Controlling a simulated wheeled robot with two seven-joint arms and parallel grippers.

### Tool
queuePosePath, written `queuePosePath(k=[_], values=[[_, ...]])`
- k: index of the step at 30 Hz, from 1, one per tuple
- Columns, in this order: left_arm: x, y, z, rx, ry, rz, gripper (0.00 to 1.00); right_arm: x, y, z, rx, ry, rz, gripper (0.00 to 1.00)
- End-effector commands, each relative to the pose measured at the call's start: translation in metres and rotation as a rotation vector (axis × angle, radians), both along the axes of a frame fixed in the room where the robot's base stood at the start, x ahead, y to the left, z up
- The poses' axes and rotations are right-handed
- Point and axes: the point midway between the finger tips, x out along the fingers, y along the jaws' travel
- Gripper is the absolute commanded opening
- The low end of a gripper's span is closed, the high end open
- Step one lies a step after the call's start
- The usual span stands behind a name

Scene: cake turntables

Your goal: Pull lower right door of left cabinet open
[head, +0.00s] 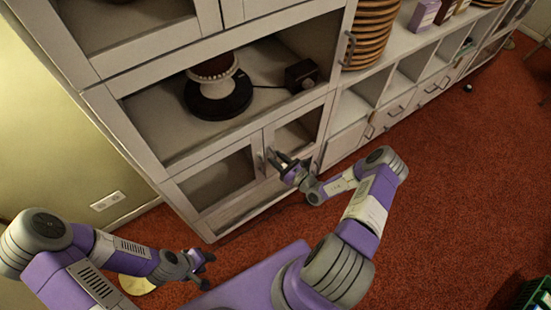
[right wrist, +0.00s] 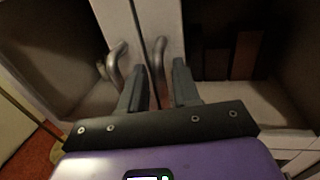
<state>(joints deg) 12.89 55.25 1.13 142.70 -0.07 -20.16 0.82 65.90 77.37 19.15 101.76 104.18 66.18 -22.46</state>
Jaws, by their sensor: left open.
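The left cabinet has two lower doors with glass panes side by side. The lower right door (head: 322,119) appears shut, and its frame also shows in the right wrist view (right wrist: 171,22). Its curved metal handle (right wrist: 158,72) is by the seam between the doors. The lower left door (head: 185,187) appears shut, with its own handle (right wrist: 114,64) just left of the seam. My right gripper (head: 279,160) is at the right door's handle; in the right wrist view its fingers (right wrist: 158,85) stand apart with that handle between them. Contact cannot be told. My left gripper (head: 207,266) is open and empty, low at the left.
Above the doors, an open-looking compartment holds a cake stand (head: 217,95) and a small dark box (head: 302,75). Stacked brown plates (head: 369,35) stand on the shelf unit to the right. Red carpet (head: 450,200) is clear in front. A green crate (head: 539,295) is at the lower right.

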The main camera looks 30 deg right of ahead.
Motion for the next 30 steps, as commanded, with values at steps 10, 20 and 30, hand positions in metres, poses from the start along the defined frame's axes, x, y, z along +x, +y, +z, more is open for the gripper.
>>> queuePosePath(k=[10, 20, 30], values=[[0.0, 0.0, -0.0023, 0.0, 0.0, 0.0, 0.43, 0.011, 0.0033, 0.0005, 0.001, 0.0, 0.0, 0.32], [-0.0001, 0.0, -0.0023, 0.0, 0.0, 0.0, 0.43, 0.0108, 0.0034, 0.0005, 0.001, 0.0, 0.001, 0.0], [-0.0001, -0.0001, -0.0032, 0.0, 0.0, 0.0, 0.43, 0.0095, 0.0037, 0.0003, 0.0, 0.0, 0.009, 0.0]])
